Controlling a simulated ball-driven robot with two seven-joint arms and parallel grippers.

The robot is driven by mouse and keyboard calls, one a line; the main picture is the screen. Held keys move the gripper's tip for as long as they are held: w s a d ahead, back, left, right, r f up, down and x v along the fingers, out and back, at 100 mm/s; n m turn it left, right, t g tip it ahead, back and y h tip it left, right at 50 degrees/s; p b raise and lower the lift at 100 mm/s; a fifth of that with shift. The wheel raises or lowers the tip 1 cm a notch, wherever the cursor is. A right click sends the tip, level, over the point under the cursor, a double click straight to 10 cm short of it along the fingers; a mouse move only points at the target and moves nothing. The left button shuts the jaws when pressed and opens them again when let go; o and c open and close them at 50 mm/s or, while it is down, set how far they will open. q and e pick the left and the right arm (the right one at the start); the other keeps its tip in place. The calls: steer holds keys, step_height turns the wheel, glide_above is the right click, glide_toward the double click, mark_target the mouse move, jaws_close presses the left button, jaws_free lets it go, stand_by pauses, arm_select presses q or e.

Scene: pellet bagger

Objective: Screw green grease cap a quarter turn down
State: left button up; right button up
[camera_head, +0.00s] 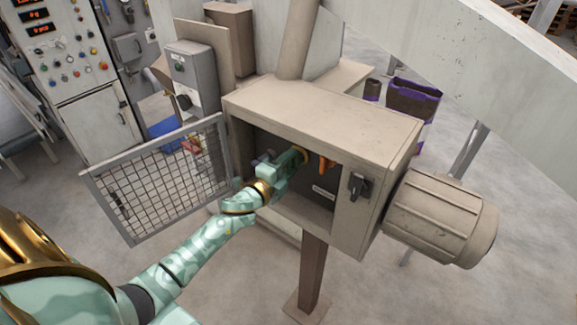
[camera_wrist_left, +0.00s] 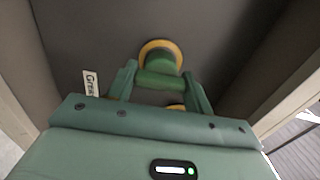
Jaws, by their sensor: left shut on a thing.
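The green grease cap (camera_wrist_left: 160,62) sits on the back wall inside the open grey cabinet (camera_head: 320,108), with a yellow ring around it. My left gripper (camera_head: 296,157) reaches into the cabinet. In the left wrist view the two fingers of the gripper (camera_wrist_left: 160,82) are on either side of the green cap, shut on it. A white label (camera_wrist_left: 91,83) reading "Grea", partly hidden, is left of the cap. In the head view my gripper hides most of the cap. My right gripper is in neither view.
The mesh door (camera_head: 160,175) stands open to the left. An orange part (camera_head: 326,164) is right of my gripper inside the cabinet. A dark switch (camera_head: 359,186) is on the cabinet front, and a motor (camera_head: 440,218) sticks out on the right. The cabinet walls leave limited room.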

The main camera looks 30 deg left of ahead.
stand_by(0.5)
arm_select(q)
steer(key=o, duration=1)
steer(key=s, duration=1.1)
steer(key=s+a+b, duration=0.1)
steer(key=s, duration=0.4)
steer(key=shift+s+a, duration=0.1)
steer(key=shift+s, duration=0.05)
